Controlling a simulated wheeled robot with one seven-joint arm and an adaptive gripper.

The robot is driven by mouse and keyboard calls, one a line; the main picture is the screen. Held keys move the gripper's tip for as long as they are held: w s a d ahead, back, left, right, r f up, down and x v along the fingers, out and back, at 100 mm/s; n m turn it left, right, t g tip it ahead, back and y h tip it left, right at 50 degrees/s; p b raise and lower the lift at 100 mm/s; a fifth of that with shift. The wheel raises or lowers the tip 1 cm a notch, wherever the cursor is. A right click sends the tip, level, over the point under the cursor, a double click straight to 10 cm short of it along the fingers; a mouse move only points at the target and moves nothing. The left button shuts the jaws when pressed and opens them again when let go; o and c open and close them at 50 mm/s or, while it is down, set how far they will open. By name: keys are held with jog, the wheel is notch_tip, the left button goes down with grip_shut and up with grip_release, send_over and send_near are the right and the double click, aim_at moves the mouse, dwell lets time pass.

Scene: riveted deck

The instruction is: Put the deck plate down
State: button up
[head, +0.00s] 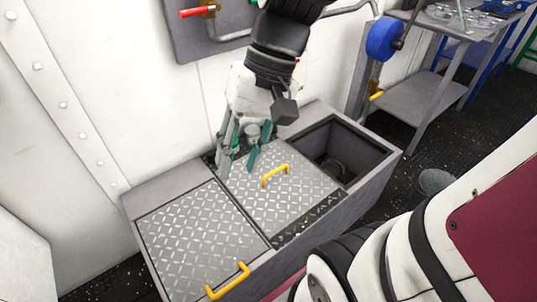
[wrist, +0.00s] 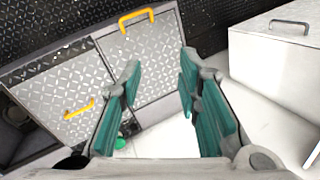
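The middle deck plate (head: 262,200), silver with a diamond pattern and a yellow handle (head: 275,175), lies on the grey box beside the open hatch (head: 325,132). A dark strip shows along its front edge; I cannot tell whether it sits flush. In the wrist view its handle (wrist: 78,108) is at left. My gripper (head: 244,160) is above the back left part of this plate, fingers apart, teal pads empty. In the wrist view the open fingers (wrist: 158,95) hold nothing and are clear of the handle.
A second diamond plate (head: 195,228) with a yellow handle (head: 228,281) covers the left bay. A white wall with pipes and a red-handled valve (head: 198,11) stands behind. A grey workbench (head: 420,100) and a blue wheel (head: 383,38) are at upper right. A bucket (head: 434,181) stands on the floor.

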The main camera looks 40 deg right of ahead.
jog(key=s+d+r+n+h, duration=0.1)
jog(key=s+n+h, duration=0.2)
jog(key=s, duration=1)
jog(key=shift+s+d+r+h, duration=0.25)
jog(key=shift+s+d+h, duration=0.15)
jog(key=shift+h, duration=0.2)
jog(key=shift+w, duration=0.1)
notch_tip(320, 180, up, 29)
jog(key=t+p, duration=0.4)
jog(key=p, duration=2.3)
jog(key=shift+d, duration=0.25)
